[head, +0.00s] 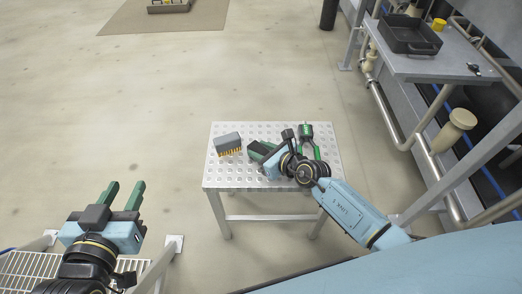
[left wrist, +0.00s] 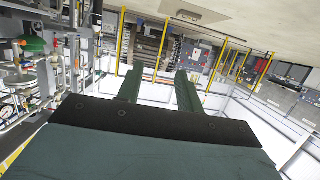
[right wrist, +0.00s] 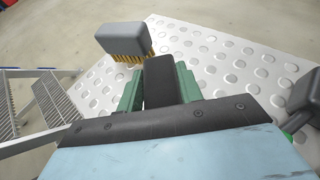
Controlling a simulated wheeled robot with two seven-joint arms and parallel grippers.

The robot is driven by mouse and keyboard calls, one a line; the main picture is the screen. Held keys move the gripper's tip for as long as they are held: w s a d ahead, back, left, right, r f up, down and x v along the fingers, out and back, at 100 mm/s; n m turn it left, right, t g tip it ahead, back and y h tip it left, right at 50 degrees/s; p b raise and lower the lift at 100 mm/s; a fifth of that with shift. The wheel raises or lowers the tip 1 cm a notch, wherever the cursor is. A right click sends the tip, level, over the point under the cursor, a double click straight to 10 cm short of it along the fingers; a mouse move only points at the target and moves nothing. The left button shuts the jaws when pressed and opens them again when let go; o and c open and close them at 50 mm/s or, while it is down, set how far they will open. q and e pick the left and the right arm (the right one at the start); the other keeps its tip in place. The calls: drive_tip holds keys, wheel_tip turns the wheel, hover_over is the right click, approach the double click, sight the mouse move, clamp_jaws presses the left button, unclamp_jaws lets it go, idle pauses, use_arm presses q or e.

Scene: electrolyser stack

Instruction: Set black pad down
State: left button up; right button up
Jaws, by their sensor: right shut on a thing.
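The black pad (right wrist: 160,82) is a dark flat block in the right wrist view. It stands between the two green fingers of my right gripper (right wrist: 158,88), which is shut on it. In the head view my right gripper (head: 261,152) is over the middle of the small metal table (head: 225,178); the pad is hard to make out there. I cannot tell whether the pad touches the tabletop. My left gripper (head: 125,190) is open and empty, away from the table at the lower left. Its parted fingers also show in the left wrist view (left wrist: 158,85).
A grey brush (head: 228,142) with yellow bristles lies on the table left of my right gripper. A green-handled tool with a dark head (head: 306,132) lies to the right. The table's front left is bare. A side bench (head: 435,66) holds a black tray (head: 408,36).

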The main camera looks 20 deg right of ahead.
use_arm(q)
drive_tip(key=shift+w+r, duration=0.1)
drive_tip(key=shift+r, duration=0.05)
use_arm(e)
drive_tip(key=shift+f, duration=0.1)
drive_tip(key=o, duration=1)
use_arm(q)
drive_tip(key=shift+d+r, duration=0.1)
drive_tip(key=shift+r, duration=0.05)
